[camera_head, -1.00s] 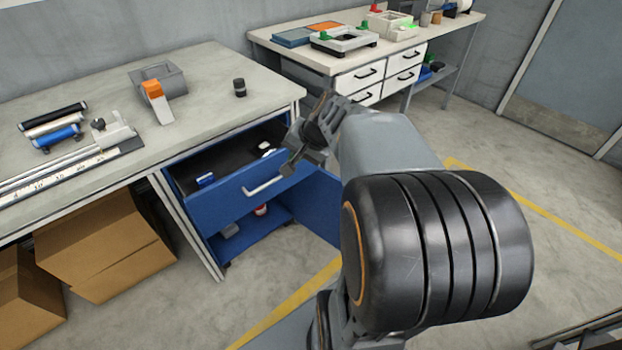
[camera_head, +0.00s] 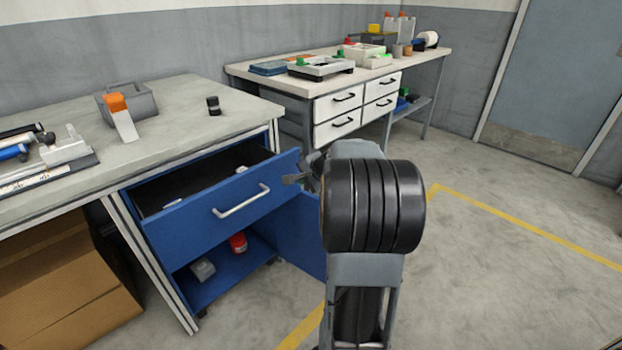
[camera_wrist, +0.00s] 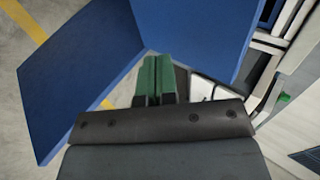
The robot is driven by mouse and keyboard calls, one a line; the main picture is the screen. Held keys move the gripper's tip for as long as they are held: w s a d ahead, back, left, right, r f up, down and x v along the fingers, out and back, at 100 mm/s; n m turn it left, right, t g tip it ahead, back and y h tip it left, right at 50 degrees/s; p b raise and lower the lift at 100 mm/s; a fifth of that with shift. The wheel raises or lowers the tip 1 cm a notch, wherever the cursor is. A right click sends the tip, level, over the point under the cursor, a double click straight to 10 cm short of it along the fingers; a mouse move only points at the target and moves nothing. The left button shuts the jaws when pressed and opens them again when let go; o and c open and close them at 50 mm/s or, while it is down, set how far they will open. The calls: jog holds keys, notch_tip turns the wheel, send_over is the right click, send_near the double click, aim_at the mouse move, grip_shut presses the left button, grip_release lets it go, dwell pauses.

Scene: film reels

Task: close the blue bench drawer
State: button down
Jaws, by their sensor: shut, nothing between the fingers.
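The blue bench drawer (camera_head: 190,228) stands open under the left workbench, with its front pulled out and a silver bar handle (camera_head: 241,201) on it. Small items lie inside it. My gripper (camera_head: 292,179) is by the right end of the drawer front, partly hidden by my arm. I cannot tell whether it touches. In the wrist view my green fingertips (camera_wrist: 155,66) are together and empty, between two blue panels. One panel (camera_wrist: 192,35) is up and right, the other (camera_wrist: 82,75) is on the left. The handle does not show there.
A blue cabinet door (camera_head: 301,236) stands open below the drawer, beside my arm. The grey workbench (camera_head: 185,110) holds a bin (camera_head: 135,101) and a dark small jar (camera_head: 213,106). A second bench (camera_head: 405,63) with white drawers stands behind. Floor at right is clear.

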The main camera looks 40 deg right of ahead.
jog(key=w+f, duration=0.1)
jog(key=w, duration=0.4)
jog(key=shift+w+a+f+b, duration=0.3)
jog(key=shift+w+a+f, duration=0.05)
jog(key=shift+w, duration=0.05)
